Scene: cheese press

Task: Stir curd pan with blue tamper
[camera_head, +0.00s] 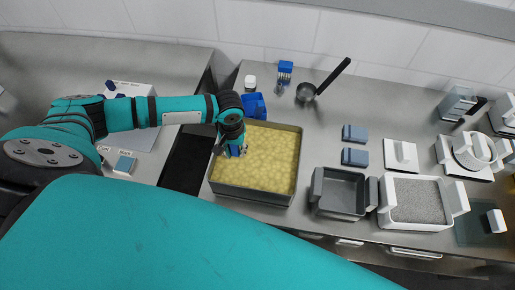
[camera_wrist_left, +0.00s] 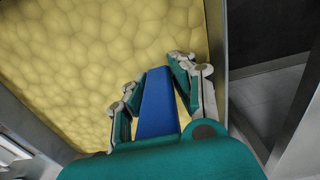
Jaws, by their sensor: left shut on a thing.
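The curd pan (camera_head: 268,165) is a deep metal pan filled with yellow curd. It stands near the middle of the counter in the head view, and its curd (camera_wrist_left: 90,50) fills most of the left wrist view. My left gripper (camera_head: 237,152) is over the pan's left part. In the left wrist view the gripper (camera_wrist_left: 158,95) is shut on the blue tamper (camera_wrist_left: 157,103), with fingers on both sides of it. The tamper's lower end is hidden, so I cannot tell how deep it reaches. My right gripper is not in view.
A blue container (camera_head: 256,106) stands behind the pan. A dark saucepan (camera_head: 306,93) with a long handle is at the back. A grey box mould (camera_head: 341,192) and a white tray (camera_head: 417,222) stand to the right. A dark gap (camera_head: 186,163) lies left of the pan.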

